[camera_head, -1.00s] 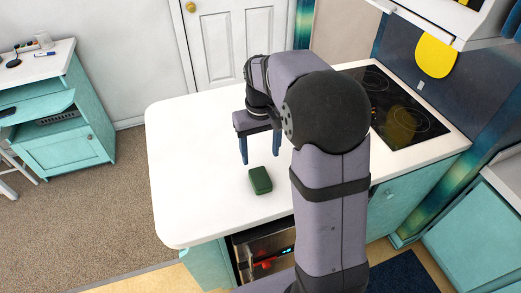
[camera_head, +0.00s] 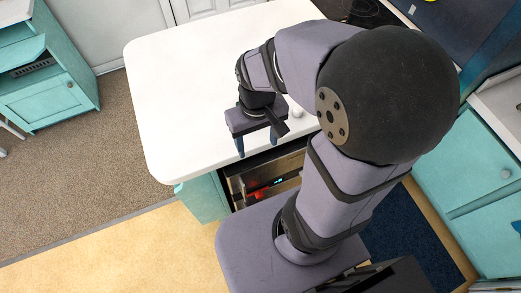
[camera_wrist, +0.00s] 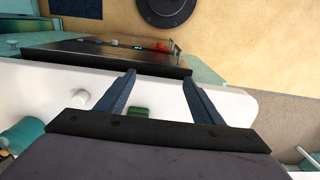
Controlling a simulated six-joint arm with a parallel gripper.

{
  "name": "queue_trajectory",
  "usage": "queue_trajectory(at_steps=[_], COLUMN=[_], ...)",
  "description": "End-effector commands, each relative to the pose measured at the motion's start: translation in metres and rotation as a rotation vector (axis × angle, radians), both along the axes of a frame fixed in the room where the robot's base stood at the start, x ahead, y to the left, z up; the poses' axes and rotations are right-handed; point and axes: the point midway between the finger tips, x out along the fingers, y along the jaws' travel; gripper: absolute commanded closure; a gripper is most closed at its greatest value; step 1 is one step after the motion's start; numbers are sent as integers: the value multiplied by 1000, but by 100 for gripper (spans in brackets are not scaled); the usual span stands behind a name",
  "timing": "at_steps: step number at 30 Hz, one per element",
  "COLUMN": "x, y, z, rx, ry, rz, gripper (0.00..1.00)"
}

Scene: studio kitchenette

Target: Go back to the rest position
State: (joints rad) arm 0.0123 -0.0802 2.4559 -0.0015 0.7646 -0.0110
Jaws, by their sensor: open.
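My gripper (camera_head: 257,150) is over the near edge of the white counter (camera_head: 180,90), its two blue fingers apart and pointing down. In the wrist view my gripper (camera_wrist: 158,76) has nothing clasped between its fingertips. A small green block (camera_wrist: 138,112) shows beyond the palm edge, on the white counter, partly hidden by the gripper's body. In the head view the block is hidden behind my gripper and arm.
A small white cylinder (camera_head: 297,110) stands on the counter beside my gripper. An oven (camera_head: 265,178) is set under the counter's near edge. A dark cooktop (camera_head: 350,10) is at the far right. The counter's left part is bare.

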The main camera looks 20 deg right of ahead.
Motion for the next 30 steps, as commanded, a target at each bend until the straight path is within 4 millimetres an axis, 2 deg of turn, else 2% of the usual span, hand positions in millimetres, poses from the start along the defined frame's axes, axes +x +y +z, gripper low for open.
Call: queue_trajectory(at_steps=[3, 6, 30], x=[-20, -26, -27], y=[2, 3, 3], z=[-8, -10, -11], rx=[0, 0, 0], ry=[0, -1, 1], rz=[0, -1, -1], gripper=[39, 39, 39])
